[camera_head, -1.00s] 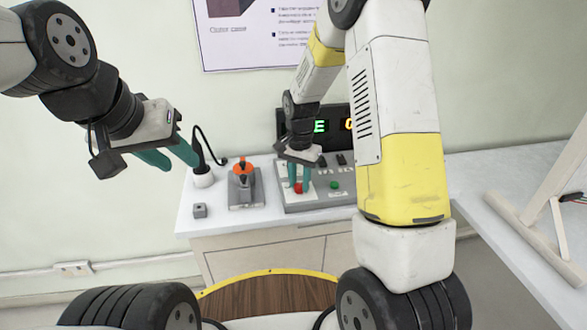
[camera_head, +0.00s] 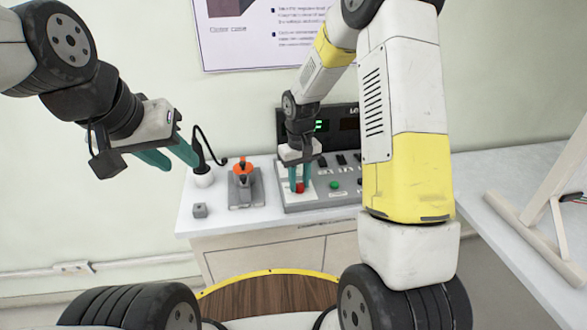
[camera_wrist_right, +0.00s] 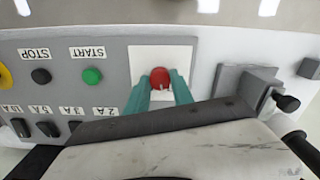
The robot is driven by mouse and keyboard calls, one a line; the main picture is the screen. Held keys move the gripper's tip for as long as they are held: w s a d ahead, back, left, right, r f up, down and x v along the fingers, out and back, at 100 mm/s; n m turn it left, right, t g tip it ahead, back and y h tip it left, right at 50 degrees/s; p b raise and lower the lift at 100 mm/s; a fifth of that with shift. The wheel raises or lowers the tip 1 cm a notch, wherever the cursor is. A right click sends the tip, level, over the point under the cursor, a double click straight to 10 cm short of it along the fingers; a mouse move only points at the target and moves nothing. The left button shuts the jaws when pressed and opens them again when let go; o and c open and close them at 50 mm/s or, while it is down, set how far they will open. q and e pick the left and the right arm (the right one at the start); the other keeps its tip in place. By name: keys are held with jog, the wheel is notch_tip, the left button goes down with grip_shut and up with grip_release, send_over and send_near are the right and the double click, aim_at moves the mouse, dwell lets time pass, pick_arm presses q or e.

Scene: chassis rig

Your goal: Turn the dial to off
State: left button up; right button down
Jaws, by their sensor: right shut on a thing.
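The dial is a red knob (camera_head: 299,187) on a white plate at the left end of the grey control panel (camera_head: 296,206). In the right wrist view the red dial (camera_wrist_right: 160,77) sits between two teal fingers. My right gripper (camera_head: 299,186) points down and is shut on the dial, with a finger on each side of it (camera_wrist_right: 162,88). Part of the dial is hidden by the fingers. My left gripper (camera_head: 180,162) is open and empty, held in the air left of the panel.
Green START (camera_wrist_right: 92,75) and black STOP (camera_wrist_right: 41,76) buttons and several switches (camera_wrist_right: 48,129) are beside the dial. A display (camera_head: 348,124) stands behind, partly hidden by my right arm. A device with an orange top (camera_head: 243,170) and a small grey block (camera_head: 200,210) are left of the panel.

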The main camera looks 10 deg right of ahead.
aim_at(299, 185)
jog(key=n, duration=0.5)
jog(key=shift+n, duration=0.4)
dwell(0.4)
jog(key=c, duration=1.1)
grip_release()
jog(key=shift+r, duration=3.95)
